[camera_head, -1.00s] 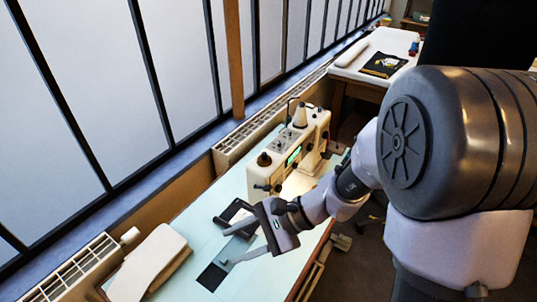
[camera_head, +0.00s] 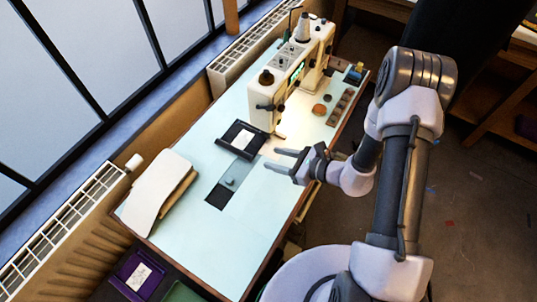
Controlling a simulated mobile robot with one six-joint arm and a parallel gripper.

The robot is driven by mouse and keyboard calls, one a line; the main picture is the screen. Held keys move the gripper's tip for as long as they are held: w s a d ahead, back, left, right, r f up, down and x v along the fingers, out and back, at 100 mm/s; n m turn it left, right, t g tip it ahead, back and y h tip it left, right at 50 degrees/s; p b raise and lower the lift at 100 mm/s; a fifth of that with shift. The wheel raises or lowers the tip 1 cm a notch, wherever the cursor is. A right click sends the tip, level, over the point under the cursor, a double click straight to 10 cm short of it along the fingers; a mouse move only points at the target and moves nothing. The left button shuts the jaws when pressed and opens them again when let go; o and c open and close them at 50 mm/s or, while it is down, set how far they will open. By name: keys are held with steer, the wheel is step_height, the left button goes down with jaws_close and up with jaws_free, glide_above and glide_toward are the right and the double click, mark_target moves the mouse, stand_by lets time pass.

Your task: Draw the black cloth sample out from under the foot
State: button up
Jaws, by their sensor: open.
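A black cloth sample (camera_head: 219,198) lies flat on the pale blue-green table. Its far part meets a grey, see-through-looking strip (camera_head: 240,169) with a small grey knob-like piece (camera_head: 229,180) on it; I cannot tell whether the strip is over the cloth. The cream sewing machine (camera_head: 266,103) stands farther back on the table; its foot cannot be made out clearly. My gripper (camera_head: 272,159) is open and empty, fingers pointing left, right of the strip and below the machine in the picture. It appears above the table and apart from the cloth.
A black tray with a white label (camera_head: 243,138) lies left of my gripper. A pale board (camera_head: 156,192) lies at the table's left end. Small round items (camera_head: 319,109) and a divided strip (camera_head: 341,107) lie right of the machine. The near table surface is clear.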

mark_target(235, 149)
steer(key=b+x, duration=0.4)
steer(key=x, duration=1.1)
steer(key=shift+a+f, duration=0.2)
steer(key=shift+a, duration=0.1)
steer(key=shift+w+a+f, duration=0.15)
steer(key=shift+w+a, duration=0.2)
steer(key=shift+a, duration=0.25)
jaws_close()
